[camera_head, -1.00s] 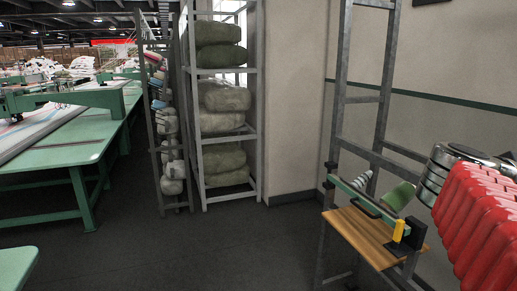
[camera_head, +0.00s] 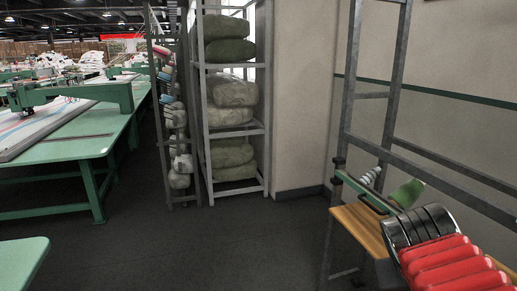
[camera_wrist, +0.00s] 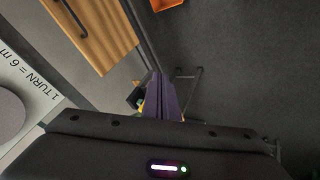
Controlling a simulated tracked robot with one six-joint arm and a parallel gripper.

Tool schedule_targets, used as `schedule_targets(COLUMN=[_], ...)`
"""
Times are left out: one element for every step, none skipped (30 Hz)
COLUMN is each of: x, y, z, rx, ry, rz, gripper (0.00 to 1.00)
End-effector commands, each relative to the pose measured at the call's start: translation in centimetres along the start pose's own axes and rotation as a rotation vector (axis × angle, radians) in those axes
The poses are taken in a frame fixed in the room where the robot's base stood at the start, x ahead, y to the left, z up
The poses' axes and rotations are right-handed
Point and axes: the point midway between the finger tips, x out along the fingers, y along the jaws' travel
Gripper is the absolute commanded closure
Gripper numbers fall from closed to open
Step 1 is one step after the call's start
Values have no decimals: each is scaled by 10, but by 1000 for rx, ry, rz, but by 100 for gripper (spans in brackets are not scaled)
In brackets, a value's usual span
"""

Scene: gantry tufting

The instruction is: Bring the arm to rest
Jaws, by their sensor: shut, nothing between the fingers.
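My gripper (camera_wrist: 160,96) shows in the wrist view as dark purple fingers pressed together, with nothing between them. Below them is the black gripper body with a small lit strip. In the head view, my arm (camera_head: 440,250), with red ribbed covering and black and silver bands, is at the lower right in front of the wooden bench (camera_head: 358,226). The fingers cannot be made out there. In the wrist view the bench top (camera_wrist: 95,32) lies at the upper left, apart from the fingers.
A green cone (camera_head: 407,193) and a striped one (camera_head: 371,175) are by the bench, at a grey metal frame (camera_head: 348,110). A shelf rack (camera_head: 267,130) holds bulky bales. Green tables (camera_head: 70,165) stand left. Floor (camera_head: 225,245) between is clear. An orange object (camera_wrist: 166,4) shows in the wrist view.

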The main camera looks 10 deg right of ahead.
Motion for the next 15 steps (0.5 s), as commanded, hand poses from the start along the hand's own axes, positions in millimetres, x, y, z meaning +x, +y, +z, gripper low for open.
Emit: schedule_targets(x=[-2,-3,-5,-7,-10,-14,-17,-21,-26,-30,-34,-39,-43,-46,-50], y=[-23,-36,-54,-68,-82,-100,-113,-125,-140,-151,-160,-172,-179,-185,-191], z=[5,9,13,17,20,26,30,34,40,44,48,54,57,60,63], rx=[-16,-23,-35,-43,-51,-62,-71,-78,-86,-92,-98,-106,-113,-124,-142], ry=[6,7,11,14,16,20,24,26,29,32,33,35,39,42,49], rz=[-59,-96,-145,-183,-221,-272,-309,-343,-386,-416,-443,-475,-496,-512,-525], gripper=[100,100,100,100,100,100,100,100,100,100,100,100,100,100,100])
